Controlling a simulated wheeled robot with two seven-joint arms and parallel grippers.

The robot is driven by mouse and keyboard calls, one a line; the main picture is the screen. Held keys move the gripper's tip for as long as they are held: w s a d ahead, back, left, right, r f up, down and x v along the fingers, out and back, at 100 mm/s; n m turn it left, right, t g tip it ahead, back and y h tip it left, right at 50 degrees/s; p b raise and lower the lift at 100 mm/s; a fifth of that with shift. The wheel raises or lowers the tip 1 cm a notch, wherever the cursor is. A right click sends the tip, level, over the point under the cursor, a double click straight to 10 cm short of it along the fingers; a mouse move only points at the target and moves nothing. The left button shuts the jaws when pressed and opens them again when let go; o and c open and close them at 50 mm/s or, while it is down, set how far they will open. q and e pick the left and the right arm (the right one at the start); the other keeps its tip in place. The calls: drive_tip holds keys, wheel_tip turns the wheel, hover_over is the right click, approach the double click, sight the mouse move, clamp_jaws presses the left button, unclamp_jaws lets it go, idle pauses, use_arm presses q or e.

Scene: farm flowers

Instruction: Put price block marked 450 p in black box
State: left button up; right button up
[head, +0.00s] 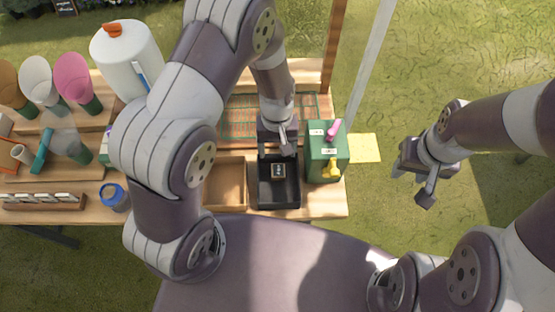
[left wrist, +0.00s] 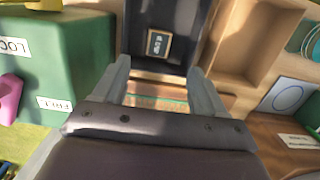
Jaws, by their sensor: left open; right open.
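The price block (head: 278,171) is a small dark block with a pale wooden edge and light writing too small to read. It lies inside the black box (head: 279,196), near the box's back part. The block also shows in the left wrist view (left wrist: 158,43), on the floor of the black box (left wrist: 150,72). My left gripper (head: 278,150) is over the back edge of the box, open, with nothing between its fingers (left wrist: 165,85). My right gripper (head: 420,185) is open and empty, over the grass to the right of the table.
A green box (head: 326,163) with pink and yellow clips stands right of the black box. An empty wooden tray (head: 224,182) is on its left. Paper cones, a blue-lidded jar (head: 114,196) and a rack of blocks (head: 42,201) stand further left.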

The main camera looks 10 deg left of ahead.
use_arm(q)
drive_tip(key=s+a+r+m+t, duration=0.1)
drive_tip(key=s+a+r, duration=0.2)
drive_tip(key=r, duration=0.4)
drive_tip(key=s+a+r+m+t, duration=0.1)
drive_tip(key=s+a+r+m, duration=0.1)
drive_tip(key=a+r, duration=0.3)
wheel_tip(320, 180, up, 3)
drive_tip(key=shift+s+f+t, duration=0.15)
drive_tip(key=shift+s+t, duration=0.25)
drive_tip(key=shift+s, duration=0.2)
